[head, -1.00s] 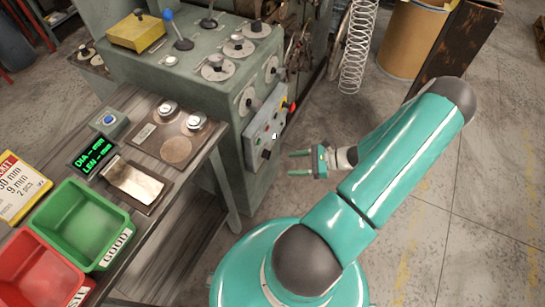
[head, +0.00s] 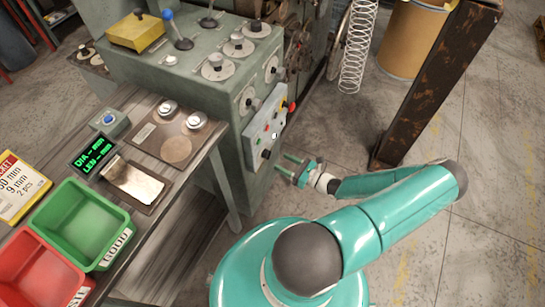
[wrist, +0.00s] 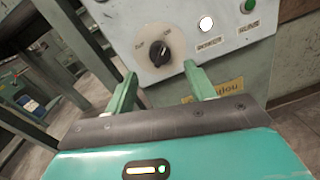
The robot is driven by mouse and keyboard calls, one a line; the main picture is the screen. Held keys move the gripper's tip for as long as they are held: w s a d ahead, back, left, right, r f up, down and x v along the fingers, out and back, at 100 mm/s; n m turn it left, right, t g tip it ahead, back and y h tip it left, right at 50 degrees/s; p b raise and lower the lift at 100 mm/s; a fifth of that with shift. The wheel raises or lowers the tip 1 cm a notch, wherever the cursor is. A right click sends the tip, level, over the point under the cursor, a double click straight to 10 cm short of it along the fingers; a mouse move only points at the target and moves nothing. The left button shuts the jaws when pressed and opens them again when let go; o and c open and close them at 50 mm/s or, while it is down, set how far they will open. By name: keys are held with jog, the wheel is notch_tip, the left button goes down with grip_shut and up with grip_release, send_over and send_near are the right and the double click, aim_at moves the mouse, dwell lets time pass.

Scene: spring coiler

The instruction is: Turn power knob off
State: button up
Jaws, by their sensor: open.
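The power knob (wrist: 159,53) is a black rotary knob low on a light grey control panel (wrist: 190,25) in the wrist view. Its pointer line is tilted up and to the right, and small markings sit above it on both sides. In the head view the knob (head: 266,153) is at the panel's lower end. My gripper (wrist: 160,75) is open and empty. Its two green fingers point at the panel, one on each side below the knob, apart from it. In the head view my gripper (head: 282,168) is just in front of the panel, right of the knob.
The panel also carries a white lamp (wrist: 206,24) and a green button (wrist: 247,6). A workbench with a green bin (head: 82,225) and a red bin (head: 40,270) stands at left. A rusty beam (head: 435,85) stands behind my arm.

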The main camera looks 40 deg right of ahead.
aim_at(267, 154)
jog(key=x, duration=0.5)
jog(key=shift+w+a, duration=0.1)
jog(key=shift+w, duration=0.3)
jog(key=c, duration=1)
